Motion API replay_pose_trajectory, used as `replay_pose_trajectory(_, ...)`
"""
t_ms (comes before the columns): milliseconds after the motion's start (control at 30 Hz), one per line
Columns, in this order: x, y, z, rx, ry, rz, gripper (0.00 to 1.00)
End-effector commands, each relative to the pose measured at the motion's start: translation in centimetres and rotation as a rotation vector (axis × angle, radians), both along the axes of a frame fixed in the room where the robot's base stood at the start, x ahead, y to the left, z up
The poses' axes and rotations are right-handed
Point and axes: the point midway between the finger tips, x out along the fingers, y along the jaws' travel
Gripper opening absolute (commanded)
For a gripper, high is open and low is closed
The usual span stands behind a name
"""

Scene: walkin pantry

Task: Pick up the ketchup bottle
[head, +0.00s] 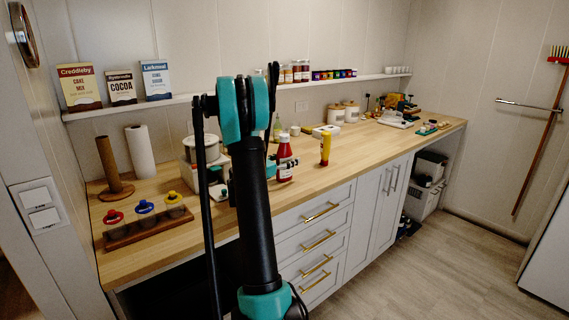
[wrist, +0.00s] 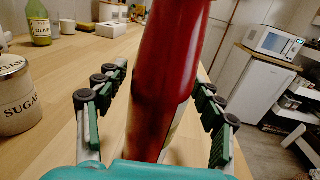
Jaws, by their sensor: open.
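The ketchup bottle (head: 284,160) is red with a white cap and stands upright on the wooden counter, near its front edge, in the head view. In the wrist view the red bottle (wrist: 170,65) fills the middle, very close, with its top out of frame. My gripper (wrist: 155,100) is open, with one finger on each side of the bottle. Gaps show between the fingers and the bottle. In the head view my arm hides most of the gripper.
A yellow bottle (head: 325,149) stands right of the ketchup. A sugar canister (wrist: 16,95) and an olive oil bottle (wrist: 39,24) stand to the left in the wrist view.

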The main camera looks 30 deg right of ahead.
Motion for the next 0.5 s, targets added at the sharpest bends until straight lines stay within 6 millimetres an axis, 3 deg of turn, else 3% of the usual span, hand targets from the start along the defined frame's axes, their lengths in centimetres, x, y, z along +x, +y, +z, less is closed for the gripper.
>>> replay_pose_trajectory(133, 0.3, -1.8, 0.0, 0.000, 0.000, -0.001, 0.68)
replay_pose_trajectory(367, 0.4, -2.0, 0.0, 0.000, 0.000, 0.000, 0.68)
replay_pose_trajectory(500, 0.4, -2.0, 0.0, 0.000, 0.000, 0.000, 0.52)
